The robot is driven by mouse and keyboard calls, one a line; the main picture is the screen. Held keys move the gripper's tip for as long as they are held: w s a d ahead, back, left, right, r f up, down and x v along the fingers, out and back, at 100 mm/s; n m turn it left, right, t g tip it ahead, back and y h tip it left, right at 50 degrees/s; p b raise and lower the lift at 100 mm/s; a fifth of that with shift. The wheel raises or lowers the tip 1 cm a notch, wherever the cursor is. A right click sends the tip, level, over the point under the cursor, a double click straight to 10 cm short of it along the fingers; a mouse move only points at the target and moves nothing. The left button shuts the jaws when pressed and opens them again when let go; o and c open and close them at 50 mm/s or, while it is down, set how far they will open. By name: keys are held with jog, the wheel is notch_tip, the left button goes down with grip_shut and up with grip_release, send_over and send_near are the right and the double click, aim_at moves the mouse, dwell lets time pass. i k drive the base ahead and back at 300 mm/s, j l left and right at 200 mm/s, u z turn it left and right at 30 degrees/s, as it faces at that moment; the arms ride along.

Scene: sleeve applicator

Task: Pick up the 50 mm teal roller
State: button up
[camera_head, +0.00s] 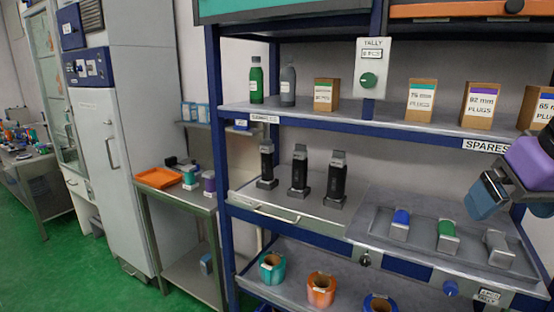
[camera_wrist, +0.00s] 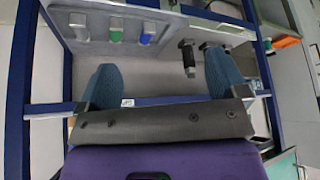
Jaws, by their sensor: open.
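No size marking for a 50 mm roller is readable. A short teal and white cylinder (camera_head: 190,178) stands on the side table left of the rack. A teal ring-shaped roll (camera_head: 271,267) sits on the rack's lower shelf. I cannot tell which, if either, is the roller. My gripper (camera_head: 488,194), with blue fingers and a purple body, is at the right in the head view, in front of the rack and far from both. In the wrist view its fingers (camera_wrist: 162,82) are spread apart with nothing between them.
A tray (camera_head: 375,222) holds blue, green and grey pieces near my gripper. Black upright tools (camera_head: 300,173) stand left of it. An orange tray (camera_head: 158,178) and a purple cylinder (camera_head: 209,182) share the side table. Rack posts (camera_head: 216,150) separate table and shelves. The green floor (camera_head: 95,270) is clear at left.

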aim_at(189, 169)
jog(key=i+j+u, duration=0.15)
jog(key=i+j, duration=0.65)
jog(key=j, duration=0.15)
jog(key=i+j+u, duration=0.15)
jog(key=i+j, duration=0.7)
jog(key=i+j+u, duration=0.15)
jog(key=i+j, duration=0.65)
jog(key=i, duration=0.1)
